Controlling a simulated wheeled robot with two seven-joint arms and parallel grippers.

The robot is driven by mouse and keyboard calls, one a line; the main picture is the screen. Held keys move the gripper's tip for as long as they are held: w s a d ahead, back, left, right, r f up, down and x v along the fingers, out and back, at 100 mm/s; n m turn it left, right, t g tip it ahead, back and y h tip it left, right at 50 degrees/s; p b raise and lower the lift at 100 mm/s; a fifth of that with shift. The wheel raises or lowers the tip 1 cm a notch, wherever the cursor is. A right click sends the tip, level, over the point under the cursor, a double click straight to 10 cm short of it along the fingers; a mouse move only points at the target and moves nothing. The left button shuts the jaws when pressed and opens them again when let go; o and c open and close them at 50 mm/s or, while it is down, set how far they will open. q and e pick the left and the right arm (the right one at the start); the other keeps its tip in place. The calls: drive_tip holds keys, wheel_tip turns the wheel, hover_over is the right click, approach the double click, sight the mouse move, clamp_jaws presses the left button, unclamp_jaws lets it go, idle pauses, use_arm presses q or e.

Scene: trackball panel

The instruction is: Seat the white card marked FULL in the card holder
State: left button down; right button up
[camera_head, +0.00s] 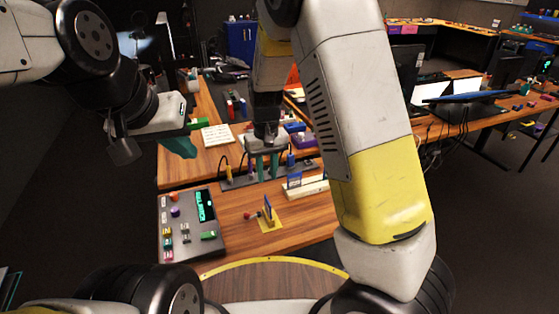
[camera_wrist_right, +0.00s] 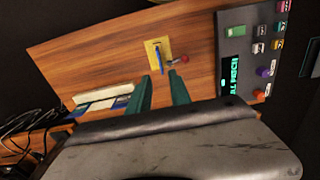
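My right gripper (camera_head: 267,166) hangs fingers-down over the table, behind the white block. In the right wrist view its two green fingers (camera_wrist_right: 160,92) are apart with nothing between them. My left gripper (camera_head: 180,147) is at the left above the table edge; its teal fingers overlap, so its opening is unclear. A long white block (camera_head: 312,188) with a blue-and-white card (camera_head: 294,180) stands right of centre; it also shows in the right wrist view (camera_wrist_right: 106,92). A yellow base (camera_head: 269,226) carries an upright blue piece (camera_head: 268,207). I cannot read FULL on any card or tell which item is the holder.
A grey control panel (camera_head: 185,246) with colored buttons and a green-lit display stands at the front left. A red-tipped lever (camera_head: 247,215) sits beside the yellow base. A grey strip with cables (camera_head: 235,180) runs behind. My right arm hides the table's right side.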

drive_tip(key=s+d+r+m+t+y, duration=0.1)
drive_tip(key=s+d+r, duration=0.25)
drive_tip(key=r, duration=0.35)
drive_tip(key=s+d+r+m+t+y, duration=0.1)
drive_tip(key=s+d+r+y, duration=0.2)
drive_tip(key=r, duration=0.4)
drive_tip(key=s+d+r+t+h, duration=0.1)
drive_tip(key=s+d+r+t, duration=0.1)
drive_tip(key=s+d+r, duration=0.2)
drive_tip(key=s+d+r+m+t+h, duration=0.1)
drive_tip(key=s+d+r+t, duration=0.1)
drive_tip(key=s, duration=0.7)
drive_tip(key=shift+d+r, duration=0.85)
